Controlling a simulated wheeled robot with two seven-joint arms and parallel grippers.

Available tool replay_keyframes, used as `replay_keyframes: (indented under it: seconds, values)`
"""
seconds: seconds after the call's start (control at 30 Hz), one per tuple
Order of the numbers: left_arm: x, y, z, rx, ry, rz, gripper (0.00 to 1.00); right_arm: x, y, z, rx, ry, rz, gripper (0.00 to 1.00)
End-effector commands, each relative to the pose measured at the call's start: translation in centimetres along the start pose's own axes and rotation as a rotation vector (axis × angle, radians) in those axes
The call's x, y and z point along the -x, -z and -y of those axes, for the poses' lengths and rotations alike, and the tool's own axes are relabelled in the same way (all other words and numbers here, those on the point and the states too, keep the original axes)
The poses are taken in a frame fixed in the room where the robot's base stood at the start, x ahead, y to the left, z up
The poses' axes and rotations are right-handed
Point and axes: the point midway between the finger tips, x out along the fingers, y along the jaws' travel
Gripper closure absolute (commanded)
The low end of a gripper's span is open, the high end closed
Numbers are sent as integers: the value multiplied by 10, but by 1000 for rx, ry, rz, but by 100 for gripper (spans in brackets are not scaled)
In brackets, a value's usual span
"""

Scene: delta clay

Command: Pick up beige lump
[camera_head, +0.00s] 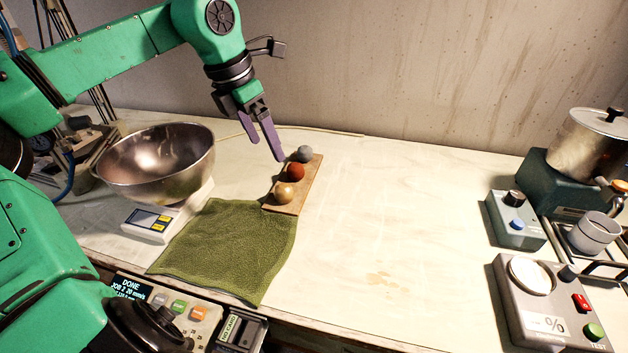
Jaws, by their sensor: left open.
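The beige lump (284,193) is a small round ball at the near end of a narrow wooden board (299,205). A red-brown lump (295,171) sits just behind it, and a grey lump (305,154) sits at the board's far end. My left gripper (266,154) hangs from above, pointing down, with its purple fingers apart. It is empty, and in the picture its fingertips are up and left of the beige lump, close to the red-brown and grey lumps. Its exact height above the table is hard to tell. My right gripper is not in view.
A metal bowl (157,165) on a white scale (150,222) stands left of the board. A green cloth (230,248) lies in front. The table's middle (400,210) is clear.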

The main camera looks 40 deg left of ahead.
Motion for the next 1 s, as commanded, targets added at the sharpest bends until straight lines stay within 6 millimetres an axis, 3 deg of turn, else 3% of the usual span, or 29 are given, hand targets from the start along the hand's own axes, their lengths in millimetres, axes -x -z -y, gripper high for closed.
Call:
replay_keyframes:
  seconds: [0.13, 0.37, 0.63, 0.77, 1.0]
  values:
    - [-19, 2, 1, -6, -7, -11, 8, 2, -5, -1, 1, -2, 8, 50]
    - [-77, 2, 1, -4, -5, -11, 8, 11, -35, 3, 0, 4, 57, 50]
    - [-115, 0, 4, -4, -5, -13, 8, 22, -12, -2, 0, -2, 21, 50]
    - [-138, 0, 4, -3, -6, -10, 8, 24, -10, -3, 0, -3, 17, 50]
    - [-144, -1, 3, -4, -7, -4, 8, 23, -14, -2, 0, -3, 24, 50]
